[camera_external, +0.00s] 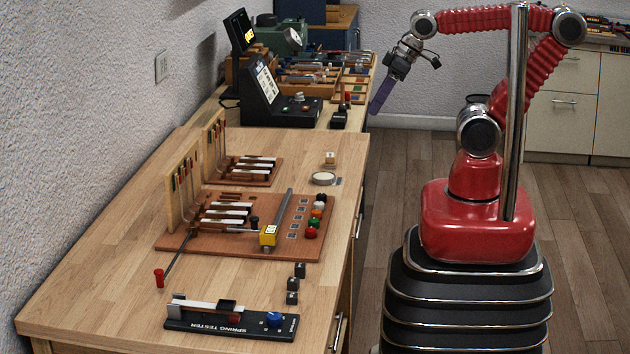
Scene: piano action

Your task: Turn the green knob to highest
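A green knob-like piece (314,223) sits in a column of small coloured round pieces along the right edge of the brown board (210,243) on the near workbench. It lies between an orange piece (316,213) and a red piece (311,233). Its pointer or setting is too small to read. My gripper (374,108) hangs in the air near the far bench's right edge, pointing down and left, well beyond the green piece and apart from it. Its purple fingers overlap in this view, so I cannot tell whether they are open.
A yellow block with a grey bar (268,235) lies on the board. The spring tester (205,327) with a blue knob (274,319) stands in front. A black device with a screen (265,85) stands behind.

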